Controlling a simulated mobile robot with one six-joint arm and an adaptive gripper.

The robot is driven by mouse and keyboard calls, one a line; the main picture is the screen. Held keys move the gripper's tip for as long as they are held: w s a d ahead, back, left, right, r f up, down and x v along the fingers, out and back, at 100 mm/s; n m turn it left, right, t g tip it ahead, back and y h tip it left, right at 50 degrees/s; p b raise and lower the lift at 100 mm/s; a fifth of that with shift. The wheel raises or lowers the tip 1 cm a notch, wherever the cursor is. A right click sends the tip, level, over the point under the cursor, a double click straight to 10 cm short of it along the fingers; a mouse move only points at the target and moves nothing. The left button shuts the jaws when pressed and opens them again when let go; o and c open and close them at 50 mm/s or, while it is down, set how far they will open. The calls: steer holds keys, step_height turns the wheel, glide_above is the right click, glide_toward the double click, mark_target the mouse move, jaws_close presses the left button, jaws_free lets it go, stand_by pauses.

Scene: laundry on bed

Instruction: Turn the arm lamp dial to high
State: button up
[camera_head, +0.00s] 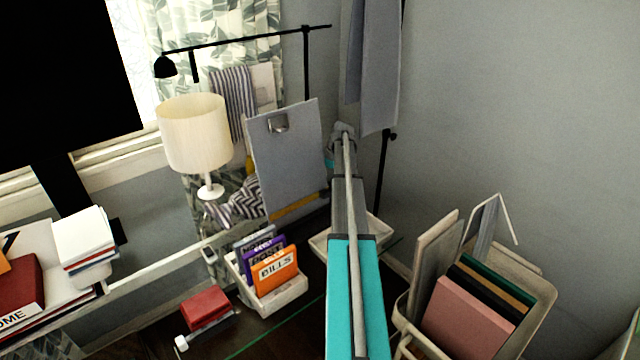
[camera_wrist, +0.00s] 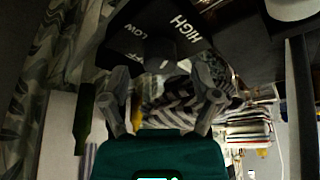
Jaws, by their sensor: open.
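The black arm lamp (camera_head: 165,66) stands at the back, its long thin arm running right to an upright post. In the wrist view, a dark housing (camera_wrist: 150,20) carries the words LOW and HIGH in white. A dark dial (camera_wrist: 160,50) sits below these words; its pointer setting is too dim to read. My gripper (camera_wrist: 160,82) is open, its two grey fingers spread on either side below the dial, with nothing held. I cannot tell whether a fingertip touches the dial. In the head view my arm reaches toward the back, and the fingers are not clear.
A white file box (camera_head: 285,303) and a book-filled basket (camera_head: 535,310) are lower down. The right wall is bare.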

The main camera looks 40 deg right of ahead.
steer(key=shift+w+a+f+b, duration=0.2)
steer(key=shift+f+b, duration=0.2)
steer(key=shift+f, duration=0.25)
steer(key=shift+c, duration=0.3)
jaws_close()
